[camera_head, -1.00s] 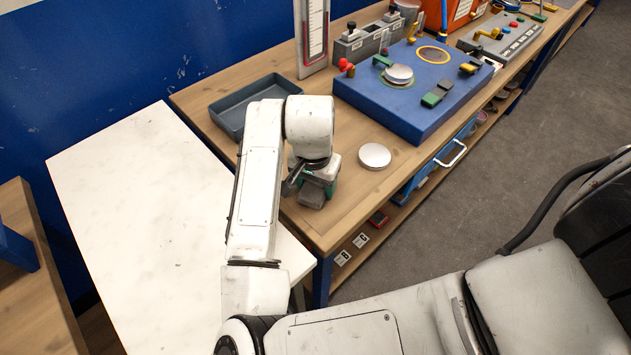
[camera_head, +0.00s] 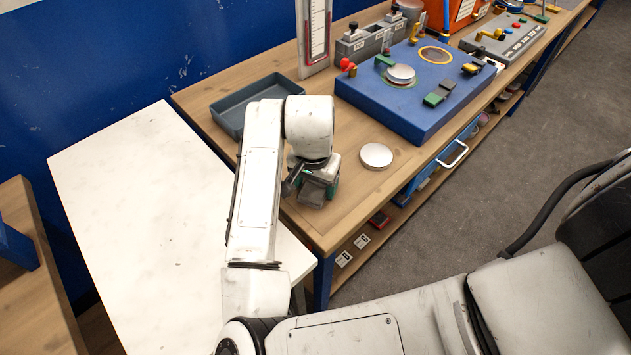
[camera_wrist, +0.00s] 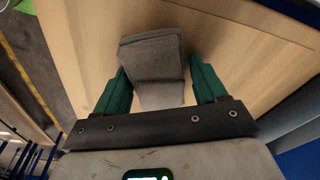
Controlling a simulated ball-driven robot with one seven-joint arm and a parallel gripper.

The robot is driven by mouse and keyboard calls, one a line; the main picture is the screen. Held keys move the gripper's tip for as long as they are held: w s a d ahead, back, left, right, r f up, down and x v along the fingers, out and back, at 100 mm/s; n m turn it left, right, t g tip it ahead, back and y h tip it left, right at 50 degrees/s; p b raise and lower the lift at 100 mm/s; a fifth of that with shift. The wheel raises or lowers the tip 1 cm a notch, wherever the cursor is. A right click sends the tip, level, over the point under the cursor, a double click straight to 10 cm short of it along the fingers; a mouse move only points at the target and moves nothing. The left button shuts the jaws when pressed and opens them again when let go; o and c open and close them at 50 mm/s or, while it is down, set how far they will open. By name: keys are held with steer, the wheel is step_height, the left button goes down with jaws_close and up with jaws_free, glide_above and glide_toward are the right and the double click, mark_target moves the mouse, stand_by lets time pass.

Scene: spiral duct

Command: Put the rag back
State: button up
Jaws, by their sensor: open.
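The rag is a grey folded cloth (camera_wrist: 155,60) seen in the wrist view on the wooden bench top. My gripper (camera_wrist: 160,78) is open, with one green finger on each side of the rag's near part. The rag's far part reaches out beyond the fingertips. I cannot tell whether the fingers touch it. In the head view my gripper (camera_head: 316,186) is low over the near left end of the bench, and the grey rag (camera_head: 312,194) shows just below it, partly hidden.
An empty dark grey tray (camera_head: 228,110) stands behind my arm at the bench's left end. A silver disc (camera_head: 376,156) lies right of my gripper. A blue panel box (camera_head: 405,120) with knobs stands further right. A white table (camera_head: 140,220) adjoins the bench on the left.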

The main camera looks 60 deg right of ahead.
mark_target(315, 190)
steer(key=shift+s+f+p, duration=0.1)
steer(key=shift+s+p, duration=0.2)
steer(key=shift+p, duration=0.1)
step_height(315, 190, up, 12)
steer(key=a, duration=0.1)
steer(key=shift+a+r, duration=0.15)
steer(key=shift+r, duration=0.05)
steer(key=shift+s, duration=0.1)
stand_by(0.3)
